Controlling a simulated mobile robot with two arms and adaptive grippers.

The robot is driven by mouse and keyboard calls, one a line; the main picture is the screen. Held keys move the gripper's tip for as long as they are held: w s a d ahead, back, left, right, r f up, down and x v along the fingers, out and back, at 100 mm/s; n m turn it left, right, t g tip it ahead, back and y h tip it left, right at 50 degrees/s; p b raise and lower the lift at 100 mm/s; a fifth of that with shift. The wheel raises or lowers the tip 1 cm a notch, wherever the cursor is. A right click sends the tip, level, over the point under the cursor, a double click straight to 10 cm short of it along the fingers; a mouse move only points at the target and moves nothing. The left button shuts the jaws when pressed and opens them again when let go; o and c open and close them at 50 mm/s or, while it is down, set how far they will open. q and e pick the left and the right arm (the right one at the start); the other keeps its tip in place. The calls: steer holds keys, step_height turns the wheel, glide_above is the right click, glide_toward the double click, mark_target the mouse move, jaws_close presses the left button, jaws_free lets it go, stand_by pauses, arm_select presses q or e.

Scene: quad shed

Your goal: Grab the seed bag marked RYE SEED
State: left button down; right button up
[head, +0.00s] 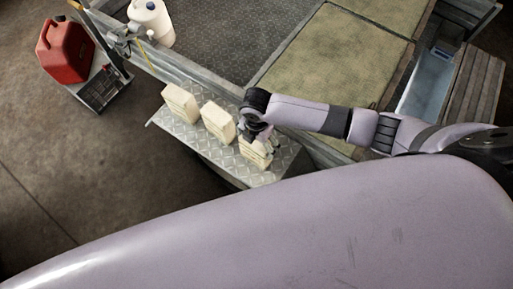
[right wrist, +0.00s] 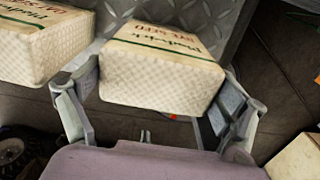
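Three cream seed bags stand in a row on a diamond-plate step: a left one (head: 181,103), a middle one (head: 218,122) and a right one (head: 255,153). My right gripper (head: 262,136) is at the right bag and partly covers it. In the right wrist view, my right gripper (right wrist: 155,108) is open, with one finger on each side of a bag (right wrist: 165,80). That bag has a green stripe and dark lettering; its second line looks like RYE SEED but is blurred. A neighbouring bag (right wrist: 42,48) is at the left. My left gripper is not in view.
The diamond-plate step (head: 238,172) adjoins a flatbed with a dark mat (head: 225,40) and tan panels (head: 325,60). A white jug (head: 152,22) is on the bed's edge. A red fuel can (head: 65,50) is at the far left. Bare floor (head: 90,170) lies left of the step.

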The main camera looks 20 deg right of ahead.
steer(key=c, duration=1.2)
steer(key=shift+c, duration=0.4)
steer(key=shift+r, duration=0.15)
